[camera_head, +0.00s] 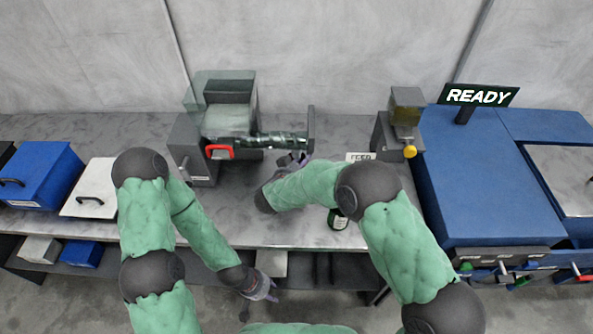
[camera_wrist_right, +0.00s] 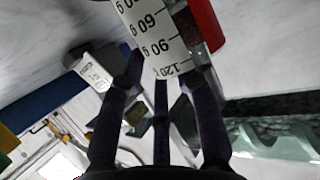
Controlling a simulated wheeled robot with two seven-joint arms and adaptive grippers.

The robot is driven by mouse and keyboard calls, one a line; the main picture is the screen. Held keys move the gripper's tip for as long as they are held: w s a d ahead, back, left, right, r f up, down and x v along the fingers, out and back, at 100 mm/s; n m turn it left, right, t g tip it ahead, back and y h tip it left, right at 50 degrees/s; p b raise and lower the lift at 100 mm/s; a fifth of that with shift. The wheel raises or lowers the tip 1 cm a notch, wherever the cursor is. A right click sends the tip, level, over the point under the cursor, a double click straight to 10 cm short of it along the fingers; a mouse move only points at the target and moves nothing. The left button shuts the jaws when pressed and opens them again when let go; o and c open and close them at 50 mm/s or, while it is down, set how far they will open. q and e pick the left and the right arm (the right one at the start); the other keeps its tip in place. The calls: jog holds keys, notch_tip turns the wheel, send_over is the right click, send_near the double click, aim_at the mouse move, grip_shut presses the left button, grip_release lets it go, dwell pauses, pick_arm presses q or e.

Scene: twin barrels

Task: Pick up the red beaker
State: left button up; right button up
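I cannot make out a whole red beaker in either view. In the right wrist view, a white surface with printed numbers (camera_wrist_right: 150,30) lies at the fingertips, with a red part (camera_wrist_right: 206,25) beside it; I cannot tell whether these belong to the beaker. My right gripper (camera_wrist_right: 163,75) has its fingers spread apart around the end of the white surface, with no clear grip. In the head view my right gripper (camera_head: 292,160) is small, beside the bench machine and partly hidden by its arm. My left gripper (camera_head: 266,288) hangs by the bench's front edge; its fingers are unclear.
A grey machine (camera_head: 186,145) with a clear barrel (camera_head: 285,141) and a red loop (camera_head: 219,152) stands at the back. A dark jar (camera_head: 338,219) stands near my right forearm. A large blue unit (camera_head: 465,190) fills the right. Boxes stand at the left.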

jog(key=shift+w+d+f, duration=0.1)
jog(key=shift+w+f, duration=0.05)
jog(key=shift+w, duration=0.05)
grip_shut()
dwell(0.5)
